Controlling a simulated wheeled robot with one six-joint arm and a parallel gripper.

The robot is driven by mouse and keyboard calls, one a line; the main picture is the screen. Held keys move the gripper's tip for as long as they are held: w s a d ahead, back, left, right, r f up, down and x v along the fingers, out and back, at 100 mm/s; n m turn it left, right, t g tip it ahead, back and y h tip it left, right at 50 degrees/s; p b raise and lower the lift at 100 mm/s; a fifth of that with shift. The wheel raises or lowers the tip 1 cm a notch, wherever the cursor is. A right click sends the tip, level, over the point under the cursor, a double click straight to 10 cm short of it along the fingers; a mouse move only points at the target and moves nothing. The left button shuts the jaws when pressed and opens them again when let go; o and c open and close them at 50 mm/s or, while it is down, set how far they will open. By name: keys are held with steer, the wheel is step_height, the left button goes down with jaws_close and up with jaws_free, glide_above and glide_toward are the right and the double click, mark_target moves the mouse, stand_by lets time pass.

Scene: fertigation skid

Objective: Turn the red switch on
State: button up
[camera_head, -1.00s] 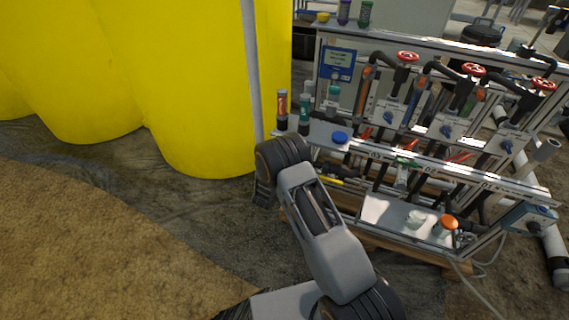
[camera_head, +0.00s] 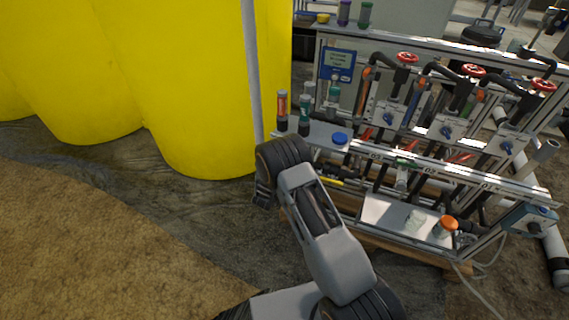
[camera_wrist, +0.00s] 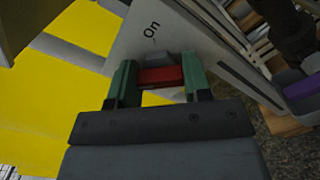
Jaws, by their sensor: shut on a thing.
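The red switch (camera_wrist: 160,76) shows in the wrist view, on a pale grey panel (camera_wrist: 185,35) marked "On". A small grey piece lies just beyond the red part. My gripper (camera_wrist: 158,68) has its two green fingers on either side of the switch, shut on it. The "On" mark is just above the fingertips in the picture. The fingers hide the sides of the switch. In the head view my arm hides the gripper, and I cannot make out the red switch there.
The skid (camera_head: 430,168) carries red valve wheels (camera_head: 473,70), pipes and blue knobs. Several small bottles stand on its left end, and an orange-lidded jar (camera_head: 446,226) is on a lower shelf. A large yellow tank (camera_head: 190,80) and a grey pole (camera_head: 252,75) stand left. Open ground lies at lower left.

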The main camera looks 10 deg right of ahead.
steer(key=m, duration=0.4)
steer(key=shift+f+m+b, duration=0.1)
steer(key=shift+m+b, duration=0.3)
steer(key=m+b, duration=0.1)
steer(key=m, duration=0.3)
steer(key=m+b, duration=0.1)
steer(key=m, duration=0.3)
steer(key=shift+f+m, duration=0.1)
steer(key=shift+m, duration=0.3)
steer(key=shift+m+b, duration=0.8)
steer(key=shift+m, duration=1.2)
steer(key=o, duration=0.9)
steer(key=p+v, duration=0.3)
steer(key=v, duration=1.1)
